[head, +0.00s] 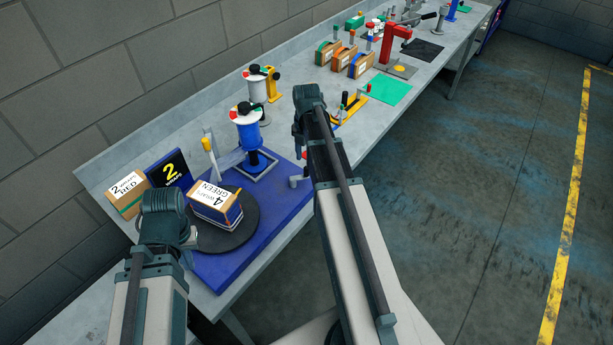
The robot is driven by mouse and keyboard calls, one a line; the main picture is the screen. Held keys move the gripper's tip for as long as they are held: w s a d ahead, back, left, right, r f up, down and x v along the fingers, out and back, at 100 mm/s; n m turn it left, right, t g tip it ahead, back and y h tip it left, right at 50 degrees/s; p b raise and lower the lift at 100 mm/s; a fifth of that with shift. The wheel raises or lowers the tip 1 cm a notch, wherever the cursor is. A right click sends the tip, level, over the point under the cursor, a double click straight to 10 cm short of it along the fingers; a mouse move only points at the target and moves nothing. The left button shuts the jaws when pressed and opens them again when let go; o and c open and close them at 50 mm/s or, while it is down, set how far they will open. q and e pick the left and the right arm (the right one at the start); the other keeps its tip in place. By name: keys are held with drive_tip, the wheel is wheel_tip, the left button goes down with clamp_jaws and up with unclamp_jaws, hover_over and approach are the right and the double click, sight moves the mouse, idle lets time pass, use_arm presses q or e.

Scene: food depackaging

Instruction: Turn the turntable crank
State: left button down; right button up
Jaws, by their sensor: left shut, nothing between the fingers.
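The turntable, a dark round disc (243,240), sits on a blue base (222,272) at the bench's near end. A cardboard box labelled "4 wraps green" (213,204) lies on the disc.
A "2 wraps red" box (128,193) and a dark "2 wraps" sign (169,172) stand behind the turntable. A blue spool stand (249,133) rises at the base's back right.

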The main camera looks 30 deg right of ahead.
sight(307, 169)
wheel_tip(307, 169, down, 6)
drive_tip(key=b, duration=0.5)
drive_tip(key=shift+r, duration=0.1)
clamp_jaws()
